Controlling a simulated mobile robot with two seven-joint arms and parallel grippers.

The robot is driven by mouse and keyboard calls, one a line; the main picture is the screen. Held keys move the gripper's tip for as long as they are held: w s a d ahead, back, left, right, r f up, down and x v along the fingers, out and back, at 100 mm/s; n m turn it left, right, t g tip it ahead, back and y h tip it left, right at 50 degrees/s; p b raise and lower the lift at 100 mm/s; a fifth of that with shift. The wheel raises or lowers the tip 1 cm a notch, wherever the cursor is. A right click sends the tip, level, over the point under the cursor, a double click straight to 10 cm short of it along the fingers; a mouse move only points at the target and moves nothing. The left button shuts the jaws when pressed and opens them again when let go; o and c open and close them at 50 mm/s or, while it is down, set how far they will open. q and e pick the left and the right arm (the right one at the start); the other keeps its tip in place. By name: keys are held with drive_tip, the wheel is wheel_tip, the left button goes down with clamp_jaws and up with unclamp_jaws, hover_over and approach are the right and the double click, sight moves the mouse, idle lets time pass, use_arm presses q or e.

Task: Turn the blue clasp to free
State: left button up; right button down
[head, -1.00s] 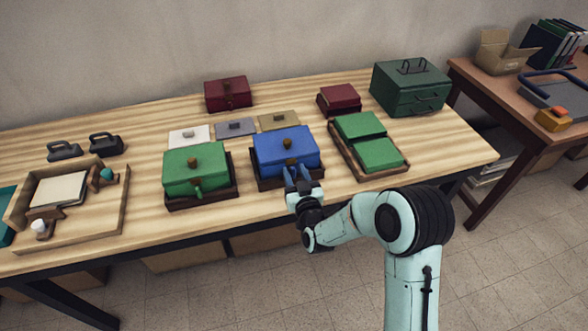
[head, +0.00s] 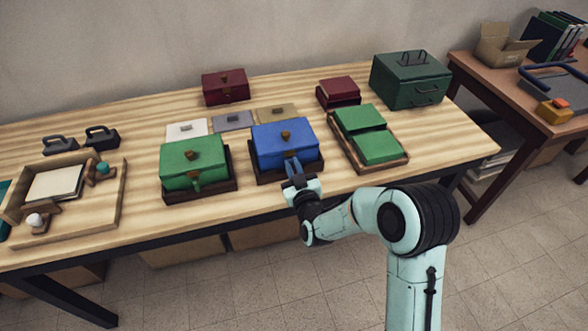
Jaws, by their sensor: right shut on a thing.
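The blue box (head: 283,141) sits in a dark brown tray (head: 258,178) near the table's front edge, its lid down with a brown knob (head: 285,135) on top. My right gripper (head: 292,166) is at the middle of its front face, with blue-grey fingers shut on the blue clasp. The clasp itself is hidden behind the fingers, so its turn cannot be seen. My left gripper is not in view.
A green box (head: 193,160) stands in its own tray just left. A wooden tray (head: 398,166) with two green blocks is to the right. Small white, grey and tan plates lie behind. Dark red boxes (head: 226,87) and a dark green case (head: 410,80) stand farther back.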

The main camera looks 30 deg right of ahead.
drive_tip(key=n+b, duration=0.1)
drive_tip(key=n, duration=0.2)
drive_tip(key=shift+a+f+n+b, duration=0.2)
drive_tip(key=shift+a+n+b, duration=0.1)
drive_tip(key=shift+n+b, duration=0.1)
drive_tip(key=n, duration=0.4)
drive_tip(key=shift+w+a+f+b, duration=0.1)
drive_tip(key=shift+a+f+b, duration=0.1)
drive_tip(key=shift+a+b, duration=0.1)
drive_tip(key=n, duration=0.4)
drive_tip(key=shift+f, duration=0.2)
drive_tip(key=shift+a+f+n+p, duration=0.15)
drive_tip(key=shift+n+p, duration=0.1)
drive_tip(key=shift+n, duration=0.7)
drive_tip(key=shift+d+f+n+p, duration=0.1)
drive_tip(key=shift+f+n+p, duration=0.1)
drive_tip(key=shift+n, duration=0.75)
drive_tip(key=c, duration=1.1)
unclamp_jaws()
drive_tip(key=shift+w, duration=0.1)
